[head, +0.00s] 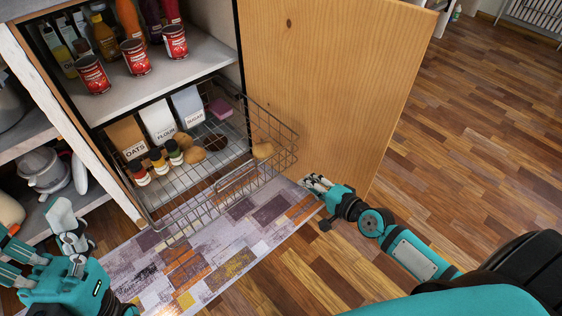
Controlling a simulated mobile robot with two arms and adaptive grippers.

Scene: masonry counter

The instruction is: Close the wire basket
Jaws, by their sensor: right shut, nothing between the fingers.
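The wire basket (228,188) is slid out of the lower part of the cabinet, with its front over the floor.
The cabinet's wooden door (335,90) stands open to the right of the basket. Red cans (136,57) and bottles stand on the shelf (150,92) above. A patchwork rug (190,262) lies below the basket's front. The wooden floor (480,130) at right is clear.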

